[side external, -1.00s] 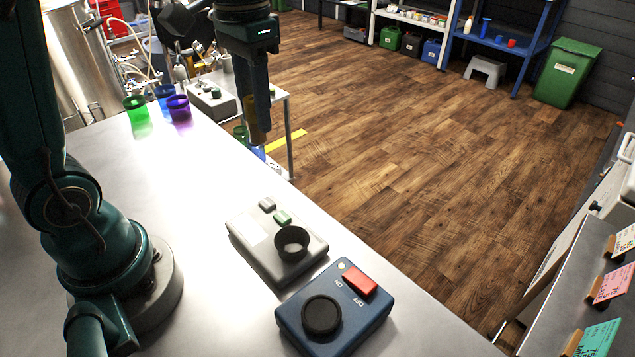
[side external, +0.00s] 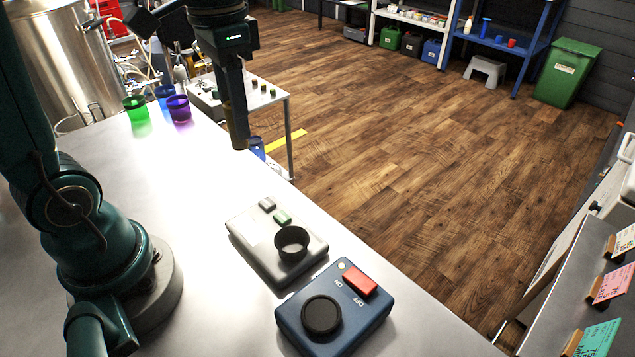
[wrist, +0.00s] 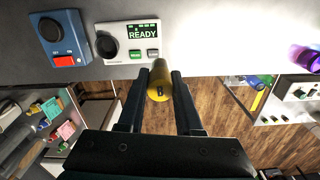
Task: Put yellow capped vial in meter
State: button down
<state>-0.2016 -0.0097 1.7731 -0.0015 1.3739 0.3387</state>
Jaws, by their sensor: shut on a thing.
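My gripper (wrist: 159,95) is shut on the yellow capped vial (wrist: 158,82), whose yellow cap end shows between the fingers in the wrist view. In the side external view my gripper (side external: 238,145) points down above the far edge of the bench, and the vial is mostly hidden by the fingers. The grey meter (side external: 268,252) with a dark round well (side external: 292,241) stands on the bench, nearer the camera than my gripper and apart from it. In the wrist view the meter (wrist: 140,57) has a green display reading READY.
A blue device (side external: 345,320) with a black round top and red switch stands beside the meter. Green (side external: 136,107), blue (side external: 164,98) and purple (side external: 179,108) cups stand at the bench's far end. Bench surface between cups and meter is clear.

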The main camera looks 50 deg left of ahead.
jog(key=shift+s, duration=0.5)
jog(key=shift+s+d+f+m, duration=0.1)
jog(key=shift+d+f+m, duration=0.15)
jog(key=shift+d+m, duration=0.05)
jog(key=shift+w+d+f, duration=0.15)
jog(key=shift+d+f, duration=2.5)
jog(key=shift+d, duration=0.1)
jog(key=shift+w+d+f, duration=0.15)
jog(key=shift+d+f, duration=2.5)
jog(key=shift+d, duration=0.05)
jog(key=shift+f, duration=0.3)
jog(key=c, duration=0.6)
grip_release()
